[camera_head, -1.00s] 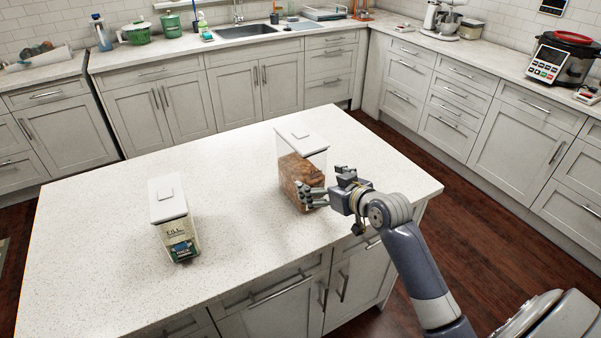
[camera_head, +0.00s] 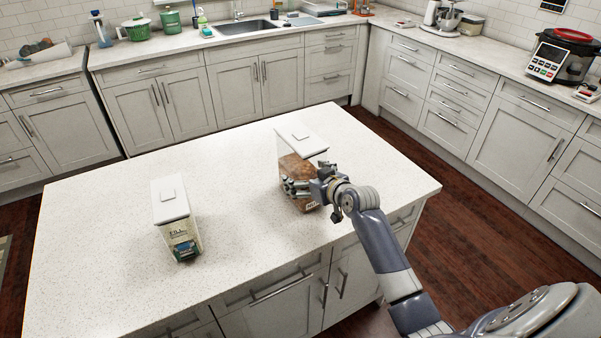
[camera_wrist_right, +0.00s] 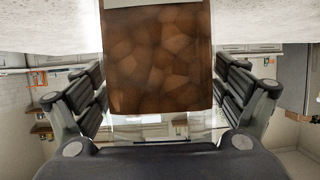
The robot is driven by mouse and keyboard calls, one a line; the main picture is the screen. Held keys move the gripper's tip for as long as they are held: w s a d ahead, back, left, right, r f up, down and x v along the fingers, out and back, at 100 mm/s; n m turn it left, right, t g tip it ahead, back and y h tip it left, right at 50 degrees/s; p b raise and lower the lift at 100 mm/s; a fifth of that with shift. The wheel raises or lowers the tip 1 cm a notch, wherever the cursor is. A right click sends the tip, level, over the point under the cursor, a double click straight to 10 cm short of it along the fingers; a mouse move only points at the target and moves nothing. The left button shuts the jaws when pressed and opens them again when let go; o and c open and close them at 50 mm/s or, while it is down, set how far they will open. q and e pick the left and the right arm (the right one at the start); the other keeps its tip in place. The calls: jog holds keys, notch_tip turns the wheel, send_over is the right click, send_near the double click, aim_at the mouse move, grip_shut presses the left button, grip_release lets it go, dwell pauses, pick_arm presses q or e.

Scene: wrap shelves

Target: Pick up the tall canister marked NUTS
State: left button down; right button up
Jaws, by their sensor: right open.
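The tall clear canister with a white lid and brown nut-like contents (camera_head: 300,168) stands upright on the island counter. A small white label low on its front seems to start with N; the rest is hard to read. My right gripper (camera_head: 293,188) is at its lower front, partly covering it. In the right wrist view the canister (camera_wrist_right: 158,60) lies between the two open fingers (camera_wrist_right: 160,92), with a gap visible on each side. My left gripper is not in view.
A second white-lidded canister (camera_head: 179,225) with a pasta-like printed label stands to the left on the island counter (camera_head: 110,260). Clear counter lies between the two canisters. Cabinets and a sink (camera_head: 247,27) line the back wall.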

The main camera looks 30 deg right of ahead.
jog(key=shift+s, duration=0.1)
jog(key=c, duration=1.9)
jog(key=shift+r, duration=0.2)
jog(key=shift+r, duration=0.1)
